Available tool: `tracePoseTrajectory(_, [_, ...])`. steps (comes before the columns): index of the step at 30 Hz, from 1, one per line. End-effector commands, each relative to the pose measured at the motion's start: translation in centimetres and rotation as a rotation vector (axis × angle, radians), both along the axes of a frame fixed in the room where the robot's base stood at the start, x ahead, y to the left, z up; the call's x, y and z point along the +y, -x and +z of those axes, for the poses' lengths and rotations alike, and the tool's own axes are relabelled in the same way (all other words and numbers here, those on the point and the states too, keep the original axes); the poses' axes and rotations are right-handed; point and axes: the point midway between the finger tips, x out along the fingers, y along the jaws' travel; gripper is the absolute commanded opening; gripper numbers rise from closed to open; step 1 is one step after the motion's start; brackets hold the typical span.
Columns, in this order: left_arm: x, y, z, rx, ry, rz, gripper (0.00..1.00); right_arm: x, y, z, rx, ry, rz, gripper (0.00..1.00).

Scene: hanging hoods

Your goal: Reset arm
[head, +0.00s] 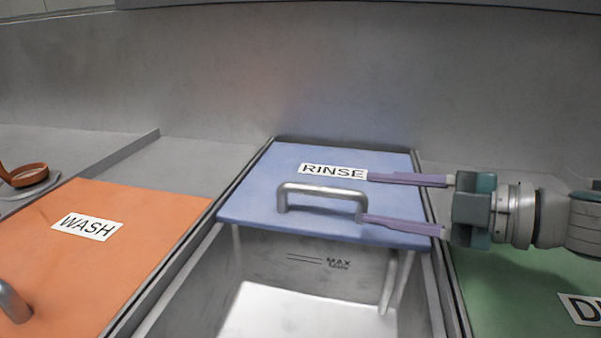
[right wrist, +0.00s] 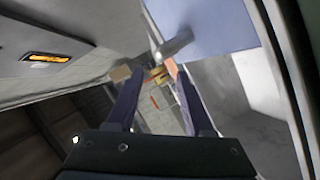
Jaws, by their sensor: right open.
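My right gripper (head: 366,198) reaches in from the right over the blue RINSE lid (head: 260,195). Its two long purple fingers are spread apart and empty. One fingertip is near the RINSE label and the other is by the right end of the lid's metal handle (head: 322,191); I cannot tell if it touches. In the right wrist view the open fingers (right wrist: 150,80) show, with the handle (right wrist: 176,43) just beyond them and the blue lid (right wrist: 210,22) at the top. My left gripper is not in view.
The blue lid covers the back of a steel basin (head: 290,310), open at the front. An orange WASH lid (head: 130,215) lies at left, a green lid (head: 510,285) at right under my arm. An orange-brown round item (head: 28,175) sits far left. A grey wall (head: 300,80) stands behind.

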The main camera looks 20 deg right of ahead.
Motion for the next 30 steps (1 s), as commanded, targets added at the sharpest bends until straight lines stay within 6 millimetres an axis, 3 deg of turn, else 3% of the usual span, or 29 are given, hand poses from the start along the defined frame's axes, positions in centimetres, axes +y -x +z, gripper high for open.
tracePoseTrajectory(13, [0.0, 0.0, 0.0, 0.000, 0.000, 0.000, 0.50, -0.1, 0.1, 0.0, 0.000, 0.000, 0.000, 0.52])
tracePoseTrajectory(17, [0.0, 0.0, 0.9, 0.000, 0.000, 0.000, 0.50, 0.4, -0.1, 0.9, 0.001, -0.023, -0.043, 0.52])
tracePoseTrajectory(21, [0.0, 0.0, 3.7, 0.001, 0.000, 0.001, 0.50, 1.7, -0.5, 3.6, 0.037, -0.115, -0.230, 0.52])
tracePoseTrajectory(24, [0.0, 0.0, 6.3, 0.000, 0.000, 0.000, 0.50, 2.1, 0.3, 5.4, 0.130, -0.206, -0.439, 0.52])
tracePoseTrajectory(26, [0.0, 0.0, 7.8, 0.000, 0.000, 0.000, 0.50, 2.1, 1.5, 6.1, 0.217, -0.255, -0.567, 0.52])
tracePoseTrajectory(30, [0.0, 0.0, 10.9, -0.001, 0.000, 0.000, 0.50, 2.2, 6.4, 6.8, 0.481, -0.337, -0.827, 0.52])
